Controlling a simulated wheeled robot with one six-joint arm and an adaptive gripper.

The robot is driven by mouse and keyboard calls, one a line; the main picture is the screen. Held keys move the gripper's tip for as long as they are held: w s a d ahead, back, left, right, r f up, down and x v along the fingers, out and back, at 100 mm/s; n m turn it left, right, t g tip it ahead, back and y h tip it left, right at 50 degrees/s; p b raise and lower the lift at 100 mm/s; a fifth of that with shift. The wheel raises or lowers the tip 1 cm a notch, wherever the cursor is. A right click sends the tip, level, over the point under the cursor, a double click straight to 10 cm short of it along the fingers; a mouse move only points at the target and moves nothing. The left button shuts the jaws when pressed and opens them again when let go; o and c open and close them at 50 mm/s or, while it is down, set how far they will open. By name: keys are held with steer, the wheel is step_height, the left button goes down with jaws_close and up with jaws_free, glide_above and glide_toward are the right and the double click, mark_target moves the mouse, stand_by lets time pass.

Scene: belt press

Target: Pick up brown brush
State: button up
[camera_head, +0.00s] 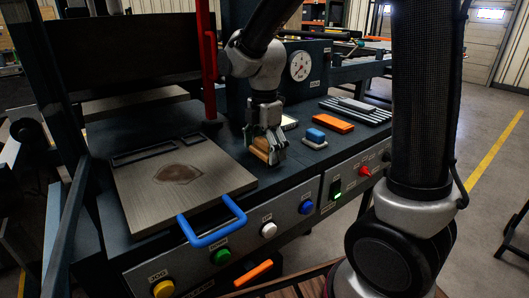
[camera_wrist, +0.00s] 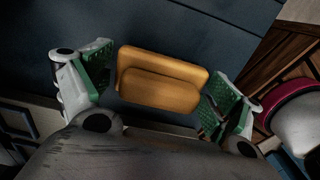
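The brown brush (camera_head: 262,147) lies on the dark top of the press bench, right of the metal plate. In the wrist view the brush (camera_wrist: 160,80) is an orange-brown block with a raised grip, lying between the two fingers. My gripper (camera_head: 268,150) is right over it, pointing down. In the wrist view my gripper (camera_wrist: 158,92) is open, its green finger pads on either side of the brush. A gap shows between each pad and the brush. My fingers partly hide the brush in the head view.
A metal plate with a blue handle (camera_head: 212,222) lies to the left. A blue-topped brush (camera_head: 315,137), an orange block (camera_head: 333,123) and a slotted grey tray (camera_head: 356,110) lie to the right. A pressure gauge (camera_head: 299,66) stands behind. Buttons line the front panel.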

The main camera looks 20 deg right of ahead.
mark_target(264, 140)
steer(key=c, duration=0.6)
steer(key=shift+o, duration=0.2)
step_height(264, 140, up, 10)
steer(key=shift+r, duration=0.1)
steer(key=shift+o, duration=1.4)
steer(key=shift+a, duration=0.1)
steer(key=shift+c, duration=0.5)
